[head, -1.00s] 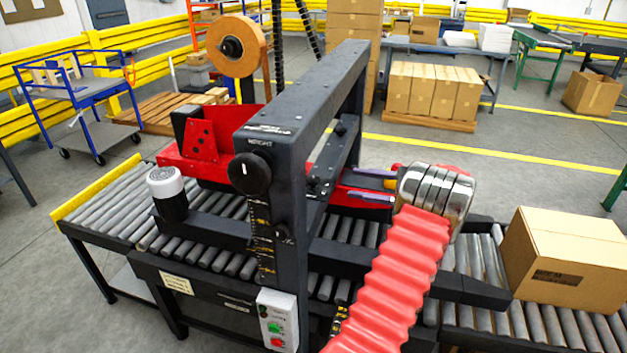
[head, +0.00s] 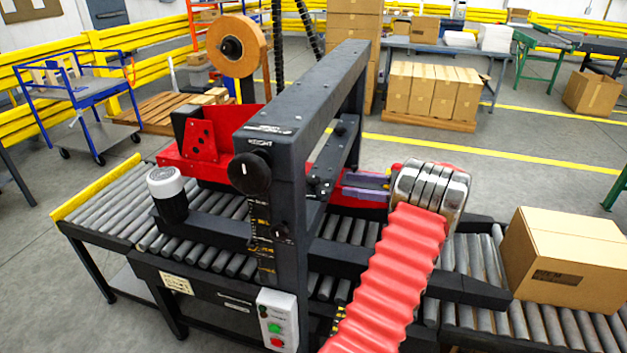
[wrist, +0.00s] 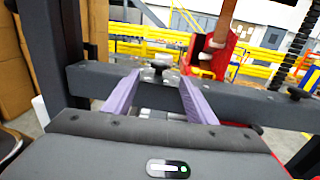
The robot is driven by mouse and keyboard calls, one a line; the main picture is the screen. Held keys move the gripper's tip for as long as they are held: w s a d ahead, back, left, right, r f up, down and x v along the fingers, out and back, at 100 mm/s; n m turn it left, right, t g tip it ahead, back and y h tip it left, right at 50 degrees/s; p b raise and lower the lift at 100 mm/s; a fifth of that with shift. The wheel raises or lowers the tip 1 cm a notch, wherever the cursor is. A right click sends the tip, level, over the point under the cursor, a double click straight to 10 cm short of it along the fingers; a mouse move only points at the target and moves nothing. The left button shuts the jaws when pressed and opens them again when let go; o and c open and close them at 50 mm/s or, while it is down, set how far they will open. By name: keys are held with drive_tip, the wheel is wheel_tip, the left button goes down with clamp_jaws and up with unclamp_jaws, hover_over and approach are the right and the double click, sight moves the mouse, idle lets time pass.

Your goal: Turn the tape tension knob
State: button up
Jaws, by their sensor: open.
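My gripper (head: 346,186) is at the far side of the dark machine frame, with its purple fingers pointing left toward the crossbar. In the wrist view, the fingers (wrist: 160,78) are apart with nothing held between them. A small dark knob (wrist: 158,66) on the crossbar shows between the fingertips, seemingly just beyond them; contact cannot be told. Another black knob (wrist: 298,92) sits on the bar to the right. I cannot read which knob is for tape tension. The tape roll (head: 252,42) with its black hub stands above the red tape head (head: 201,141).
A large black height knob (head: 250,172) is on the near upright. The machine frame (head: 308,95) stands close to my arm. A cardboard box (head: 565,262) is on the rollers at right. A white-topped cylinder (head: 166,190) stands at left.

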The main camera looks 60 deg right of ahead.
sight(313, 178)
drive_tip(key=x, duration=1.2)
drive_tip(key=shift+w+a, duration=0.1)
drive_tip(key=shift+w, duration=0.05)
drive_tip(key=shift+c, duration=0.4)
drive_tip(key=c, duration=0.9)
